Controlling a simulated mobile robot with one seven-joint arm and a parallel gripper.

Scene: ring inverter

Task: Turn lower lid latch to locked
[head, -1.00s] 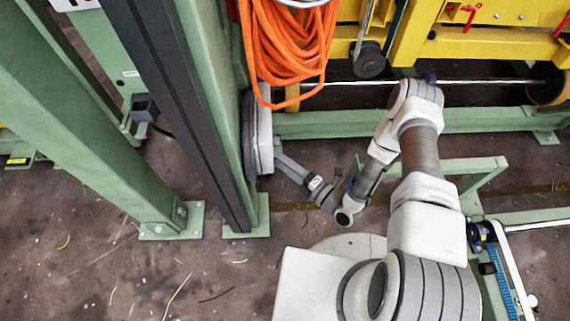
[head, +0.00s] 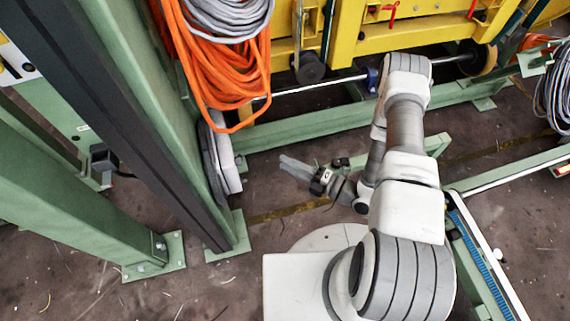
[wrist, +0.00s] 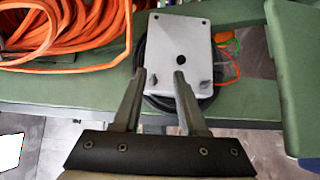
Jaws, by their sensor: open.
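A pale grey box (wrist: 178,40) with a dark hole in its middle and small holes near its corners is on a green beam in the wrist view. In the head view my gripper (head: 287,166) is apart from the pale box (head: 228,160) on the green post.
Orange cable coils (head: 215,70) hang above the box, with a grey coil (head: 230,18) beside them. A green post (head: 150,110) stands at the left. A yellow frame (head: 410,40) is at the back. A green rail with a blue scale (head: 475,255) is at the right.

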